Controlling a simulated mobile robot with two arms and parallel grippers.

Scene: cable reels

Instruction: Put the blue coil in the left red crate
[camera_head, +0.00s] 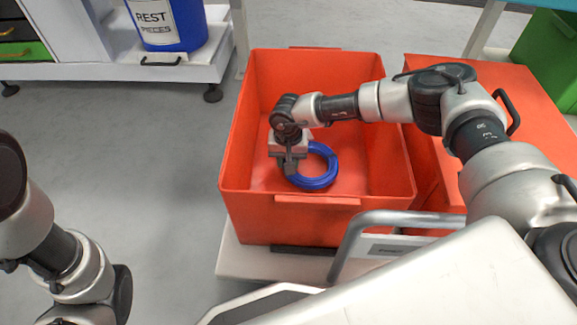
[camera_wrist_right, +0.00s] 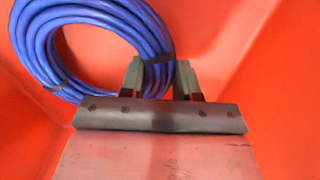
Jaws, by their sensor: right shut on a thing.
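The blue coil (camera_head: 318,181) is inside the left red crate (camera_head: 237,165), held by my right gripper (camera_head: 291,168). In the right wrist view the blue coil (camera_wrist_right: 92,38) fills the upper left. The fingers of my right gripper (camera_wrist_right: 161,75) are shut on the near right edge of the coil, by a dark tie. The red crate walls (camera_wrist_right: 262,75) surround it there. I cannot tell whether the coil touches the crate floor. The left arm's lower links show at the left edge of the head view, but the left gripper is not visible.
A second red crate (camera_head: 485,85) stands right of the left one, partly behind my right arm. Both are on a pale cart (camera_head: 238,258) with a grey handle (camera_head: 350,243). A blue bin (camera_head: 180,25) stands on a white shelf at the back left. The floor (camera_head: 150,150) at left is clear.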

